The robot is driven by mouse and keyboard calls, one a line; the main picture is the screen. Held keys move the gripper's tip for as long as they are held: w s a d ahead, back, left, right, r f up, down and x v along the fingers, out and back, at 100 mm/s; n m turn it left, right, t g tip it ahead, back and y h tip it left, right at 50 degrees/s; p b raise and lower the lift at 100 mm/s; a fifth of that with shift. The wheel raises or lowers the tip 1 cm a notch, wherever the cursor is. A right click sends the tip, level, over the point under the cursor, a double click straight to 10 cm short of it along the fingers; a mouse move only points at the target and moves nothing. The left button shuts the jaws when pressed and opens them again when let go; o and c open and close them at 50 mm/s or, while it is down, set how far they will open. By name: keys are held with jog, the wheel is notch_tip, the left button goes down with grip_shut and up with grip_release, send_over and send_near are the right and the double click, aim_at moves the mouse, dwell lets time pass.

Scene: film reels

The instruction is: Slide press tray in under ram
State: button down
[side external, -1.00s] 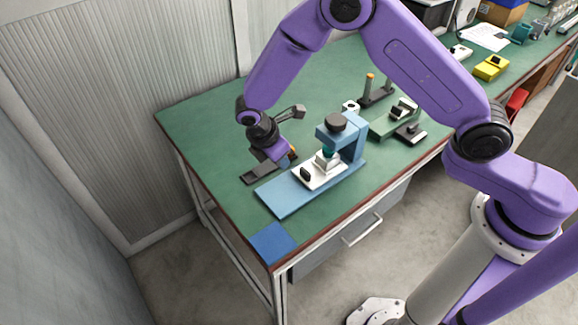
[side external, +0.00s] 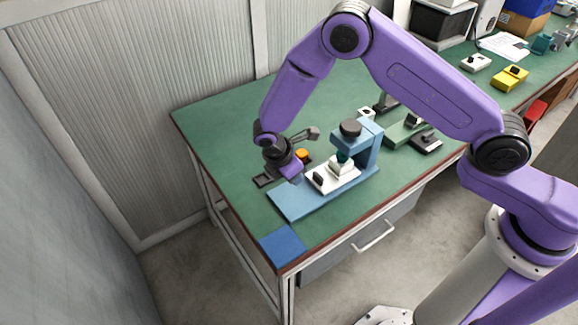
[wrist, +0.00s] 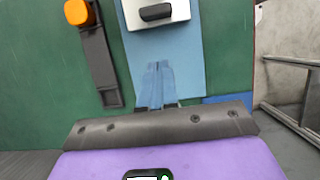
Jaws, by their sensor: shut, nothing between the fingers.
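The press tray (side external: 320,182) is a white plate with a black handle, lying on the blue press base (side external: 290,203). In the wrist view the tray (wrist: 178,17) shows at the top edge, with its black handle across it. The blue press has a black knob (side external: 350,128) on top and a teal ram (side external: 343,157) above a white block on the tray's far part. How well the tray lines up under the ram cannot be told. My gripper (side external: 297,180) is shut and empty, over the base in front of the tray's handle end. The wrist view shows its fingers (wrist: 157,74) together, apart from the handle.
A dark strip with an orange knob (wrist: 78,12) lies beside the base. A blue square (side external: 282,244) marks the near table corner. A green fixture (side external: 403,132) and a dark block (side external: 426,142) stand behind the press. The green bench is clear at the back left.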

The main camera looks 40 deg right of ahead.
aim_at(316, 175)
jog(key=d+f, duration=0.1)
jog(key=d, duration=0.2)
jog(key=shift+f, duration=0.4)
jog(key=shift+d, duration=0.85)
jog(key=shift+d, duration=1.2)
